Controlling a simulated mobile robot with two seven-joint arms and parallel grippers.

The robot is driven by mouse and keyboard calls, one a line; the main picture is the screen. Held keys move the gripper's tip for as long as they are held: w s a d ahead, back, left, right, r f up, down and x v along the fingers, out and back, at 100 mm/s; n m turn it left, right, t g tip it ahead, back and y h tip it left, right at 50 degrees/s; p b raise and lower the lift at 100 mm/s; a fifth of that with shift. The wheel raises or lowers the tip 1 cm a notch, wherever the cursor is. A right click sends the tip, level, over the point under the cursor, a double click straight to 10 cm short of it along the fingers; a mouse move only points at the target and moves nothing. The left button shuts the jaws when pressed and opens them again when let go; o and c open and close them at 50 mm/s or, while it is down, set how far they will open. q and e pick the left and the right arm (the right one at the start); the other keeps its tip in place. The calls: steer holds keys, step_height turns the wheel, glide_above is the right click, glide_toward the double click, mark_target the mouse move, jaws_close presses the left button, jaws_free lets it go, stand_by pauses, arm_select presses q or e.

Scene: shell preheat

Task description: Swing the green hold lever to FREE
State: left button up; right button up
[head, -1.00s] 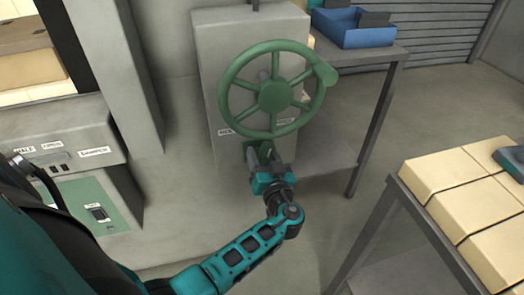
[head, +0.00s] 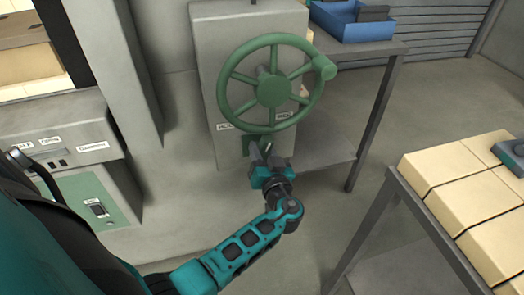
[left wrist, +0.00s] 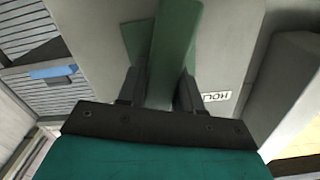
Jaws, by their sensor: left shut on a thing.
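The green hold lever (head: 253,145) sits low on the front of the grey cabinet, under the green handwheel (head: 273,90). In the left wrist view the lever (left wrist: 174,50) is a green bar running up between my fingers. My left gripper (head: 260,153) is shut on the lever, and its jaws (left wrist: 160,88) flank the bar closely. A HOLD label (left wrist: 216,97) is right of the lever in the wrist view. In the head view it is left of the lever (head: 226,127), and another label (head: 284,116), partly behind the wheel, is on the right. My right gripper is not in view.
The handwheel rim hangs just above my left gripper. A grey table with a blue bin (head: 352,22) stands right of the cabinet. Tan boxes (head: 455,180) on a rack are at right. A control panel (head: 70,160) is at left. Floor between is clear.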

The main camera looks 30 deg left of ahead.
arm_select(q)
steer(key=shift+f+m+b, duration=0.15)
steer(key=shift+m+b, duration=0.35)
steer(key=shift+m, duration=0.1)
steer(key=shift+w+m, duration=0.1)
steer(key=shift+m, duration=0.5)
steer(key=o, duration=1)
steer(key=shift+c, duration=0.2)
